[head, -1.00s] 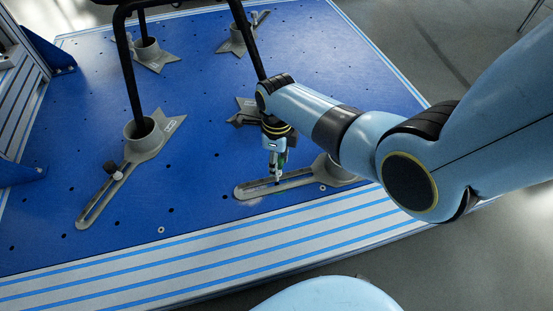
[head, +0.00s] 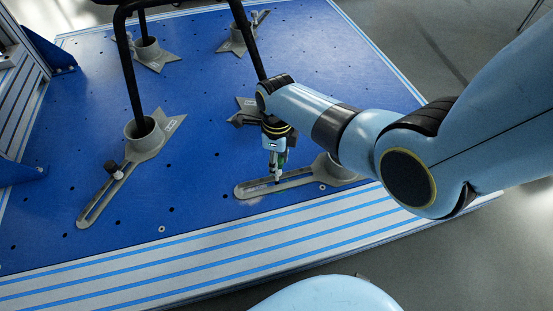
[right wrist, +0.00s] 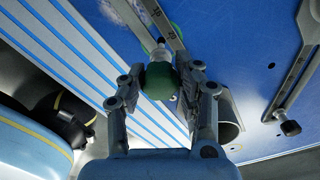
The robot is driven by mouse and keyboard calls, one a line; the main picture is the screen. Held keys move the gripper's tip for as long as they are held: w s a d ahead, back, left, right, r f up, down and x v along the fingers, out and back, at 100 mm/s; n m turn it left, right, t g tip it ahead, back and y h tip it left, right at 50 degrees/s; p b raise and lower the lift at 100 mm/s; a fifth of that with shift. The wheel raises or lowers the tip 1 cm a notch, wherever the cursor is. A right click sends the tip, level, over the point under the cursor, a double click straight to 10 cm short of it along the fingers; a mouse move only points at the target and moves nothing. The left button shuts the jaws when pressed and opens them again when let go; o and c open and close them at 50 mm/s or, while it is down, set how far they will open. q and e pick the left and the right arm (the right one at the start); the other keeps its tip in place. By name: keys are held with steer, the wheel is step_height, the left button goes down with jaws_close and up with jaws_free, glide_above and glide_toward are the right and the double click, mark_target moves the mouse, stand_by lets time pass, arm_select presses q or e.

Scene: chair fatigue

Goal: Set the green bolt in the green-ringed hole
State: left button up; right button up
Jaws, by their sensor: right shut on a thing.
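The green bolt (right wrist: 161,82) is between the fingers of my right gripper (right wrist: 160,76) in the right wrist view, its round green head facing the camera. In the head view my right gripper (head: 277,176) points down over the slotted grey foot clamp (head: 246,190), and only a little green shows beside its fingers. A dark green arc, perhaps the green-ringed hole (right wrist: 177,28), shows beyond the bolt at the clamp's slot in the right wrist view. In the head view the gripper hides that spot. I cannot tell whether the bolt tip touches the slot. My left gripper is out of view.
A black chair frame (head: 131,75) stands in grey cup clamps on the blue perforated plate (head: 205,120). Another slotted clamp (head: 97,203) with a dark-knobbed bolt (head: 115,171) lies at left. Striped aluminium edging (head: 200,262) runs along the front. The plate between the two front clamps is clear.

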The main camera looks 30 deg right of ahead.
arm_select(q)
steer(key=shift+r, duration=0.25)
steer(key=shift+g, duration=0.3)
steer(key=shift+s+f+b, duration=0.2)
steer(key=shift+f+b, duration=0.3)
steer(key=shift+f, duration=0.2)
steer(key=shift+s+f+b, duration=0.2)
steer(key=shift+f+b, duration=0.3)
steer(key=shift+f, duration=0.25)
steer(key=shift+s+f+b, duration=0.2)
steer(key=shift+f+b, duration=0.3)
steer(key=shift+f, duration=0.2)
arm_select(e)
steer(key=shift+f, duration=2.55)
steer(key=o, duration=1.1)
steer(key=shift+o, duration=0.2)
steer(key=shift+r, duration=0.15)
step_height(320, 180, up, 12)
steer(key=shift+w+d+f, duration=0.1)
